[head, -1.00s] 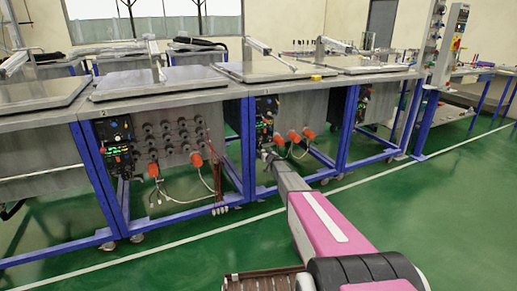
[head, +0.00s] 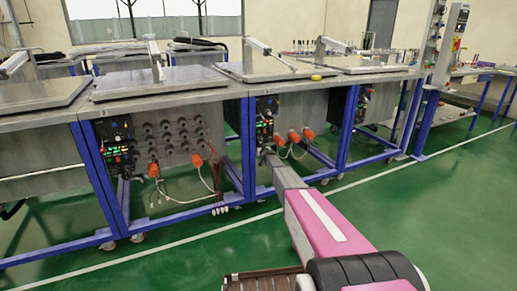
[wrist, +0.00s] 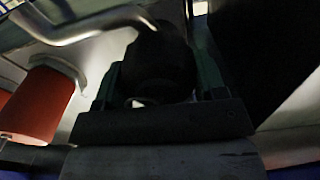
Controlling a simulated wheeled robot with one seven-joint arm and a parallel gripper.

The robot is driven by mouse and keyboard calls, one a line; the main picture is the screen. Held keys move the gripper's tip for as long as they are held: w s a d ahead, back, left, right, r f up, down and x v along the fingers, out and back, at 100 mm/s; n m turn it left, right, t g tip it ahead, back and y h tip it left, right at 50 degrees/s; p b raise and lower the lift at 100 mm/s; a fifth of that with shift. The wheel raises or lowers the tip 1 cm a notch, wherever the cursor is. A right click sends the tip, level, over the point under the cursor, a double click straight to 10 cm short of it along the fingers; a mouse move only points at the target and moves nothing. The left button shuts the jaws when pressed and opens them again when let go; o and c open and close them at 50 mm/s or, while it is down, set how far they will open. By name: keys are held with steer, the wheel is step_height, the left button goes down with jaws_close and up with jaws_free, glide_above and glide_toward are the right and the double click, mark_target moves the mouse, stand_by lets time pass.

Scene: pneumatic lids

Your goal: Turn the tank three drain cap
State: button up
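In the head view my arm reaches to the lower front of the middle-right tank (head: 286,116). My gripper (head: 267,153) is small there, low at the panel's left side, left of the orange connectors. In the wrist view a dark rounded piece (wrist: 158,62), which looks like the drain cap, sits between the fingers of my gripper (wrist: 158,85). Dark green finger edges flank it closely on both sides. Shadow hides whether they press on it. The cap cannot be made out in the head view.
An orange connector (wrist: 36,104) stands close left of my gripper in the wrist view, with a bent metal pipe (wrist: 85,27) above. Orange connectors (head: 294,135) with hoses sit right of the gripper. Blue frame legs (head: 248,150) flank the tank. Green floor in front is clear.

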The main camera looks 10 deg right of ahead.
steer(key=shift+m, duration=1.3)
steer(key=o, duration=0.9)
steer(key=v, duration=1)
steer(key=shift+s+d, duration=0.15)
steer(key=shift+s, duration=0.25)
